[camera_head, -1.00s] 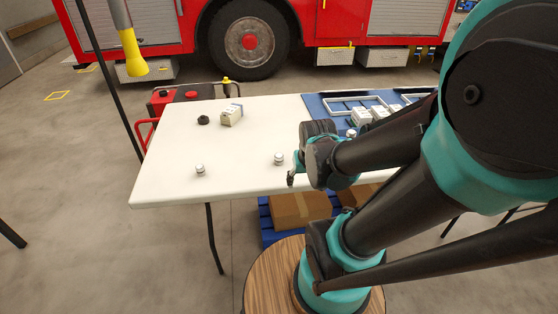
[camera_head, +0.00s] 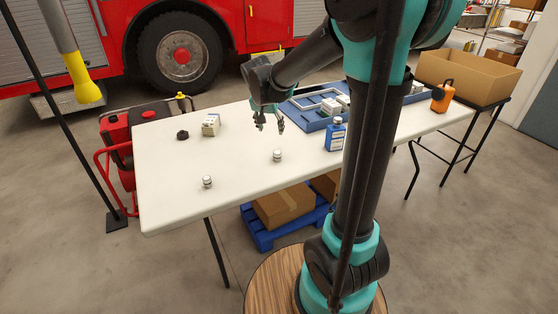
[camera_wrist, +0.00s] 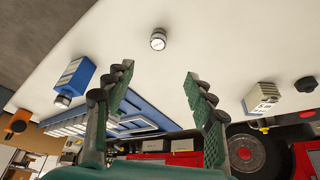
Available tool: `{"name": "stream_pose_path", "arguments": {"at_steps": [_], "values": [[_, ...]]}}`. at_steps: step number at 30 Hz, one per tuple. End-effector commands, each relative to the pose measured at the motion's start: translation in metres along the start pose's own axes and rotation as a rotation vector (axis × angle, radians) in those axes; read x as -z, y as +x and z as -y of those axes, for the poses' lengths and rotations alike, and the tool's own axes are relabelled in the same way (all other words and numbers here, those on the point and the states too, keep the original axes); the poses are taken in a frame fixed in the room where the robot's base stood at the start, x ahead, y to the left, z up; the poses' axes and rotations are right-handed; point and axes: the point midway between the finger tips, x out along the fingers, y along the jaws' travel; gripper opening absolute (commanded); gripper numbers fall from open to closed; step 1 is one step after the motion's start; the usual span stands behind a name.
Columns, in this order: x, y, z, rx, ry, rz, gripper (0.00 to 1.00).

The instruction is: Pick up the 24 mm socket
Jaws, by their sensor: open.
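Two small silvery, socket-like cylinders stand upright on the white table: one near the front left (camera_head: 207,181), the other nearer the middle (camera_head: 277,155). I cannot read a size on either, so I cannot tell which is the 24 mm socket. My gripper (camera_head: 268,122) is open and empty above the table, behind the middle cylinder in the head view. In the wrist view my gripper (camera_wrist: 159,72) has its fingers spread wide. One cylinder (camera_wrist: 158,40) shows beyond and between the fingertips, apart from them, with a faint mark on its pale top.
A blue bottle (camera_head: 335,134) stands right of the middle cylinder. A blue tray (camera_head: 309,121) with white pieces lies behind it. A white box (camera_head: 211,125) and a black round part (camera_head: 183,135) are at back left. An orange container (camera_head: 443,95) is far right. The table's front left is mostly clear.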

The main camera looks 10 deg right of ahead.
Motion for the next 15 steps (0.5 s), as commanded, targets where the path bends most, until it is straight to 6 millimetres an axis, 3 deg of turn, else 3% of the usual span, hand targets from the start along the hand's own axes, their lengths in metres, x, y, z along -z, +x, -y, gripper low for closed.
{"name": "stream_pose_path", "arguments": {"at_steps": [5,15], "values": [[0.003,0.015,0.003,-0.003,0.007,-0.002,0.55],[0.002,0.077,0.002,-0.003,0.007,-0.001,0.55]]}}
